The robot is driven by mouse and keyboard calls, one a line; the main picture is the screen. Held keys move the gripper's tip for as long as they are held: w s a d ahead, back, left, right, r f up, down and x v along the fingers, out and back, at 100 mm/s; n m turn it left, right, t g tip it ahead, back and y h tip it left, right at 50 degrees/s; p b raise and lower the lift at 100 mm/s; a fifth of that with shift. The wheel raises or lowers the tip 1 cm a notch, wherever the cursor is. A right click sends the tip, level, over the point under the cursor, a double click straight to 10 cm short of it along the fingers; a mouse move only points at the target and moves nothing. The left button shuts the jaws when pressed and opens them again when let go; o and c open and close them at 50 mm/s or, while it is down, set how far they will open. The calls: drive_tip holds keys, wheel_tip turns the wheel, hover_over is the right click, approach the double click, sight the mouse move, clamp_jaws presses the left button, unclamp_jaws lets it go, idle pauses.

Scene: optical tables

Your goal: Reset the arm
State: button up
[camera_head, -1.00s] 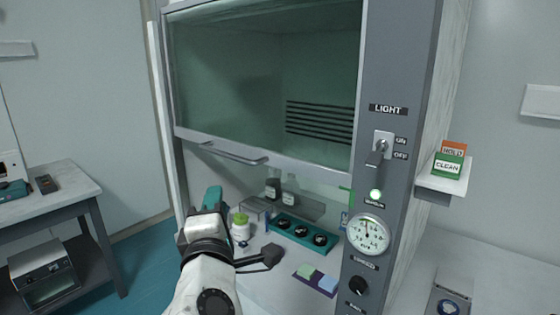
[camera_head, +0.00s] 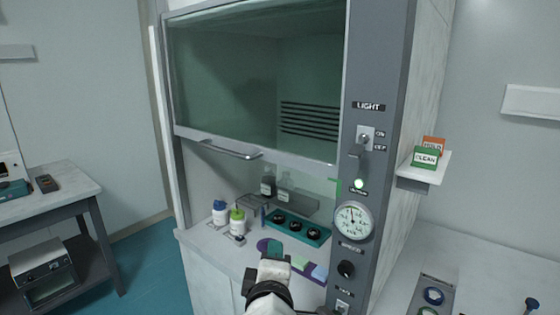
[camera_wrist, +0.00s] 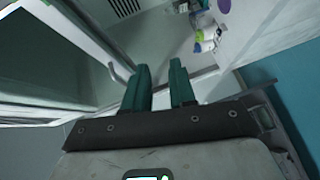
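My gripper (camera_head: 272,248) is at the lower middle of the head view, in front of the fume hood's opening, with its teal fingers seen partly from behind. In the wrist view my gripper (camera_wrist: 159,76) has two teal fingers standing apart with a gap between them and nothing held. The hood (camera_head: 385,85) has its glass sash (camera_head: 240,80) part-way raised, with a grey handle (camera_head: 232,150) on its lower edge. The rest of my arm is mostly below the picture.
White bottles (camera_head: 237,222) stand left of my gripper on the hood floor. A teal rack (camera_head: 297,230) with dark round items is behind it. A gauge (camera_head: 352,220) is on the right post. A side table (camera_head: 60,195) stands at left.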

drive_tip(key=s+d+f+m+g+h, duration=0.1)
drive_tip(key=s+d+f+m+g, duration=0.35)
drive_tip(key=s+d+f, duration=0.45)
drive_tip(key=s+d+f+m+g+h, duration=0.1)
drive_tip(key=s+d+f+m+g, duration=0.35)
drive_tip(key=d+f, duration=0.8)
drive_tip(key=s+d+f+m+g, duration=0.2)
drive_tip(key=s+f, duration=0.1)
drive_tip(key=s, duration=0.5)
drive_tip(key=s+d+f+m+g+y, duration=0.1)
drive_tip(key=s+d+f+m+g, duration=0.1)
drive_tip(key=s, duration=0.7)
drive_tip(key=s+d+f+m+g+y, duration=0.1)
drive_tip(key=s+d+f+m+g, duration=0.1)
drive_tip(key=s, duration=0.6)
wheel_tip(320, 180, down, 2)
drive_tip(key=shift+s+d+f+m, duration=0.1)
drive_tip(key=shift+s+d+m, duration=0.2)
drive_tip(key=shift+d+m, duration=0.4)
drive_tip(key=shift+a, duration=0.1)
